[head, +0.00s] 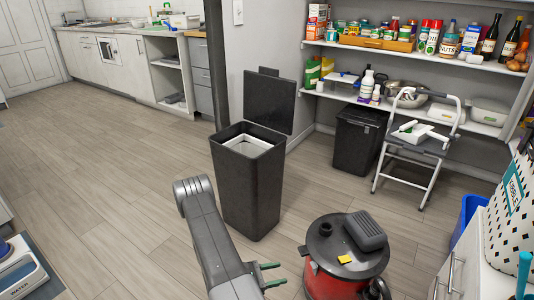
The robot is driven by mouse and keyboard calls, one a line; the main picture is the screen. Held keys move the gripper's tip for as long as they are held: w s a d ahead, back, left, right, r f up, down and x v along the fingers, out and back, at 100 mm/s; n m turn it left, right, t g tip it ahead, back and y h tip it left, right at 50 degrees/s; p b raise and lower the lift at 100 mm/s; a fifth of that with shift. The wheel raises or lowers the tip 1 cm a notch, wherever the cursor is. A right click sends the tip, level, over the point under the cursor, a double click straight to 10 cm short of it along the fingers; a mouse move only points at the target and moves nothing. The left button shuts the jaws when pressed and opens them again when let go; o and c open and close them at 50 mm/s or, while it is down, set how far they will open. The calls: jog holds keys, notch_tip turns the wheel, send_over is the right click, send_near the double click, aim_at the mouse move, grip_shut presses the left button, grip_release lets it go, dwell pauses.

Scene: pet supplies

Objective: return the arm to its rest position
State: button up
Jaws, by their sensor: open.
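My arm rises from the bottom edge of the head view, bends at its grey elbow, and comes back down towards the lower middle. My gripper (275,275) shows at the bottom, with two green fingers spread apart and nothing seen between them. It is just left of a red vacuum cleaner (327,283) in the picture; I cannot tell whether they touch. Part of the gripper is hidden behind my arm.
A tall black bin (247,195) with its lid up stands behind my arm. A step stool (415,150) and a second black bin (357,142) stand by the stocked shelves (410,52). A white cabinet (470,258) is at right.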

jog(key=b+x, duration=0.2)
jog(key=x, duration=0.9)
jog(key=shift+d, duration=0.15)
jog(key=h+p, duration=0.1)
jog(key=h, duration=0.1)
send_near(315, 266)
jog(key=v, duration=0.8)
jog(key=shift+s+r+m+g+b, duration=0.15)
jog(key=shift+s+r+m+g, duration=0.3)
jog(key=shift+r, duration=0.15)
jog(key=shift+s+r+m+g+b, duration=0.15)
jog(key=shift+s+r+m+g, duration=0.25)
jog(key=shift+r, duration=0.2)
jog(key=shift+s+d+r, duration=0.1)
jog(key=shift+d, duration=0.05)
